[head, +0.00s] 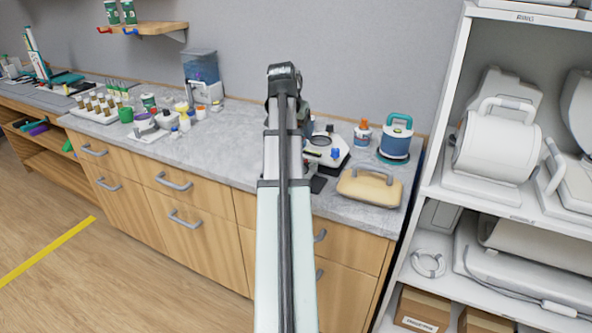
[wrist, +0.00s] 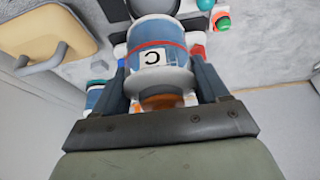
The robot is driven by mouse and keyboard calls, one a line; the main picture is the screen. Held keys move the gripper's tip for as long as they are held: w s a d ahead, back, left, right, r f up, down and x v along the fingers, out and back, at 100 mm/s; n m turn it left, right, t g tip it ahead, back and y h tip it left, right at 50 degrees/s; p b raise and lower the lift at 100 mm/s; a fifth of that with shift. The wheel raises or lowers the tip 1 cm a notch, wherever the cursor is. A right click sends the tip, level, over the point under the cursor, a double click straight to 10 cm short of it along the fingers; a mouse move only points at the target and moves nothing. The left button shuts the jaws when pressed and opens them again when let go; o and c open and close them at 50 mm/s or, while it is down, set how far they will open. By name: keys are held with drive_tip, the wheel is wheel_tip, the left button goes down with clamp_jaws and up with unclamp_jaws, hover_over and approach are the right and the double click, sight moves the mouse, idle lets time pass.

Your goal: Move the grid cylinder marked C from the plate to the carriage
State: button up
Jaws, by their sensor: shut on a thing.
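In the wrist view my gripper (wrist: 162,75) is shut on the grid cylinder marked C (wrist: 148,57). The cylinder has a blue body, a red line, a white label with a black C, a white collar and an orange-brown end towards me. One finger is on each side of it. Its far end overlaps a dark round part, and I cannot tell whether they touch. In the head view my arm hides the gripper and the cylinder. A white and black device (head: 341,160) with a blue knob shows partly behind my arm. I cannot tell which part is the carriage or the plate.
A beige handled block (head: 358,190) lies at the counter's front right. A teal and white canister (head: 396,142) and a small orange-capped container (head: 363,131) stand behind it. Vials and cups crowd the left. The grey counter (head: 232,140) is clear left of my arm.

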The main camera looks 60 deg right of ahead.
drive_tip(key=shift+f, duration=4.9)
drive_tip(key=shift+f, duration=0.4)
drive_tip(key=o, duration=1.3)
drive_tip(key=shift+r, duration=0.15)
drive_tip(key=shift+r, duration=0.25)
drive_tip(key=v, duration=1.2)
drive_tip(key=shift+w, duration=0.1)
